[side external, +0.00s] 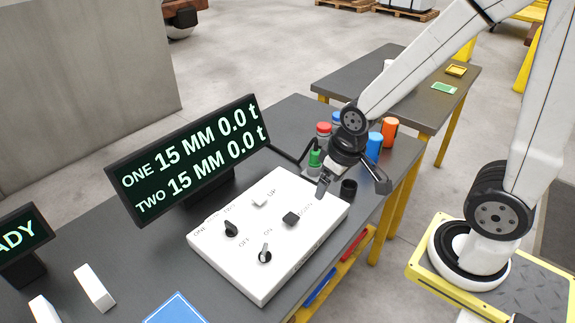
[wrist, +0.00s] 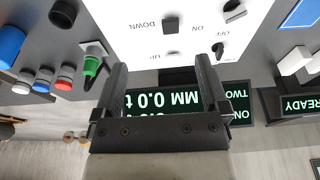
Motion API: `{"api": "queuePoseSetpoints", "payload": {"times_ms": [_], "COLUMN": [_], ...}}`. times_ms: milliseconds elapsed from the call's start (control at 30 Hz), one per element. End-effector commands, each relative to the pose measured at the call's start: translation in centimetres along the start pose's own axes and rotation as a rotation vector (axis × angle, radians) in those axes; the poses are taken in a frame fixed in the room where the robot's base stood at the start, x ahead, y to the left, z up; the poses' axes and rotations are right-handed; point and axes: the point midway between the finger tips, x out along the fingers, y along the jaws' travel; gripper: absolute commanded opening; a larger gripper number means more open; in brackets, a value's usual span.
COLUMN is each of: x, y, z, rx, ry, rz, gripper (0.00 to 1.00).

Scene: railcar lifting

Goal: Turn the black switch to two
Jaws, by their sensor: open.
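The black switch (side external: 231,229) stands on the left part of the white control panel (side external: 295,262), beside small labels that include ONE. Its exact pointing direction is too small to tell. My gripper (side external: 352,190) is open and empty above the panel's right end, well apart from the switch. In the wrist view my gripper (wrist: 160,64) has its fingers wide apart, with the panel and display beyond them.
An OFF/ON knob (side external: 264,256), a white UP button (side external: 260,201) and a dark DOWN button (side external: 290,218) share the panel. A display (side external: 190,160) reading 15 MM and 0.0 t for ONE and TWO stands behind.

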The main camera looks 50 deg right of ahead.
Motion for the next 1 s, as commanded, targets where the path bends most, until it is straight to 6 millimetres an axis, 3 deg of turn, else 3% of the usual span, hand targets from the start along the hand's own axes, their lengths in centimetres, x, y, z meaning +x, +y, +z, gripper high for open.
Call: {"api": "queuePoseSetpoints", "payload": {"times_ms": [333,367,500,767,1000], "x": [0.0,0.0,0.0,0.8,2.9], "y": [0.0,0.0,-0.1,-1.1,-3.5], "z": [0.0,0.0,-0.2,-2.7,-7.4], "rx": [0.000,0.000,0.000,-0.002,-0.002], "ry": [0.000,0.000,-0.001,-0.028,-0.080], "rz": [0.000,0.000,-0.001,-0.007,-0.015], "gripper": [0.94,0.91,0.51,0.51,0.51]}}
